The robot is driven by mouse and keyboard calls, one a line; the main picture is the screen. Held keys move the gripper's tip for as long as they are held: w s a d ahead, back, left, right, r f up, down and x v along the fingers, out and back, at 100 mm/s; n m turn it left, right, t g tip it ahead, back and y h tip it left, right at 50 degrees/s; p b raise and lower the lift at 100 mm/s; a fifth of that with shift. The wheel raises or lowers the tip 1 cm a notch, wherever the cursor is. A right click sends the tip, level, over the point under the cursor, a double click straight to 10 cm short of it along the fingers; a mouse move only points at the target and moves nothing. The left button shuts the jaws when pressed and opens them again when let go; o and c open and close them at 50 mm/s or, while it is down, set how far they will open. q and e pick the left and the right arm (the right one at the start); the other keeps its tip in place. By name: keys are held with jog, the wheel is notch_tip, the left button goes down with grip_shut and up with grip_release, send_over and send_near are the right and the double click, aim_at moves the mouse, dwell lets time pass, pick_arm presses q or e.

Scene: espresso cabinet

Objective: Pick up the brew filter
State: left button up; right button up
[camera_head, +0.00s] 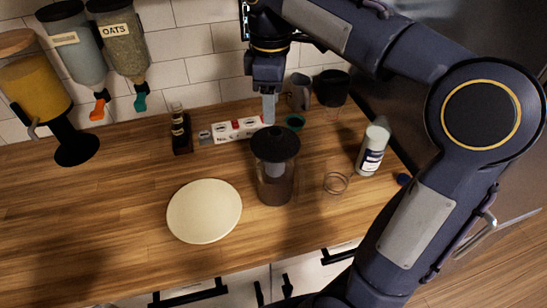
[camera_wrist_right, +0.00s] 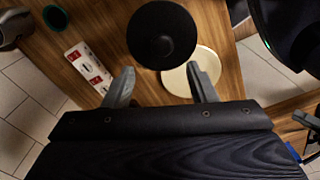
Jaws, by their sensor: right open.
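A clear brewing jar (camera_head: 275,188) with a dark round lid (camera_head: 275,143) stands on the wooden counter. A grey insert shows inside it under the lid; I take this lid and insert to be the brew filter. My right gripper (camera_head: 269,108) points down just behind the jar, apart from the lid. In the right wrist view, the black lid with its knob (camera_wrist_right: 162,35) lies beyond my right gripper (camera_wrist_right: 162,85). Its two grey fingers are spread with nothing between them. My left gripper does not show clearly in either view.
A cream round plate (camera_head: 204,211) lies left of the jar. A red-and-white box (camera_head: 236,129), a dark bottle (camera_head: 180,132) and a green-rimmed cup (camera_head: 293,122) stand behind. A small glass (camera_head: 335,183) and a white bottle (camera_head: 373,150) stand right. The left counter is mostly clear.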

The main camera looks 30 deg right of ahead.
aim_at(275, 131)
jog(key=f, duration=0.4)
jog(key=s+f, duration=0.1)
jog(key=f, duration=0.1)
jog(key=shift+d+f, duration=0.25)
jog(key=shift+f, duration=0.05)
jog(key=shift+w+f, duration=0.1)
jog(key=shift+f, duration=0.25)
grip_shut()
